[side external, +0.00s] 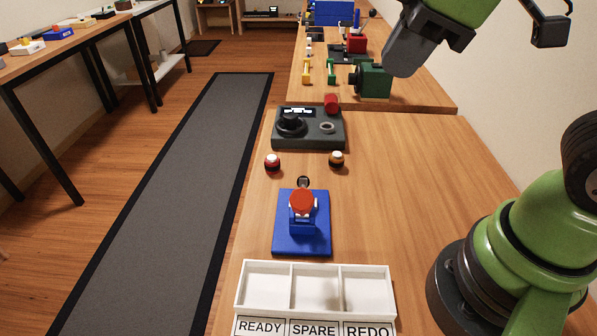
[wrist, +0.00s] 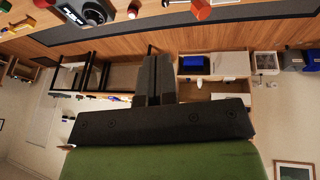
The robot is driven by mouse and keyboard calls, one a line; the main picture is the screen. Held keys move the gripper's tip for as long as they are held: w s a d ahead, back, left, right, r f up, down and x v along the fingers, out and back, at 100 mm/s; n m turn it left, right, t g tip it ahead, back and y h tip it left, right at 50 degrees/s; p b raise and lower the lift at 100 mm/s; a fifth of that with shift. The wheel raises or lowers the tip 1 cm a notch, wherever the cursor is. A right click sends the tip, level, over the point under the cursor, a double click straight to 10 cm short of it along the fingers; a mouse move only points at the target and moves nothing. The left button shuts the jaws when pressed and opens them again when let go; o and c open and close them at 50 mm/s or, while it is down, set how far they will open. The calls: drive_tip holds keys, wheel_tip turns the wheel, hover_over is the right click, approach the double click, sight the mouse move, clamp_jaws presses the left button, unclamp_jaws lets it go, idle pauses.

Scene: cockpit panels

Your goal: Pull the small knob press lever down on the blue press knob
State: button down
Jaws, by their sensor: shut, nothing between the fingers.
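The blue press (side external: 318,244) sits on the wooden table in the side view, on a flat blue base. A round red knob (side external: 302,201) tops its upright body. A small dark ring-like piece (side external: 303,182) shows just behind the red knob; I cannot tell whether it is the lever. My gripper shows in the wrist view (wrist: 155,66) with its black fingers together and nothing between them. In the side view my arm's end is high at the upper right, well away from the press, and the fingertips are not clear there. The press is not clearly seen in the wrist view.
A white three-part tray (side external: 315,288) stands in front of the press, with READY, SPARE and REDO labels. Behind it are a red button (side external: 272,164), an orange button (side external: 336,160) and a dark grey control box (side external: 308,128). The table right of the press is clear.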

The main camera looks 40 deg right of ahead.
drive_tip(key=w+a+f+n+g+h, duration=0.1)
drive_tip(key=w+a+f+n, duration=0.35)
drive_tip(key=n, duration=0.55)
drive_tip(key=n+g+h, duration=0.1)
drive_tip(key=n+h, duration=0.1)
drive_tip(key=n, duration=0.7)
hover_over(299, 185)
drive_tip(key=s+a, duration=0.2)
drive_tip(key=a, duration=0.1)
wheel_tip(299, 185, down, 5)
drive_tip(key=shift+s+d, duration=0.2)
drive_tip(key=x, duration=1)
drive_tip(key=shift+d, duration=0.1)
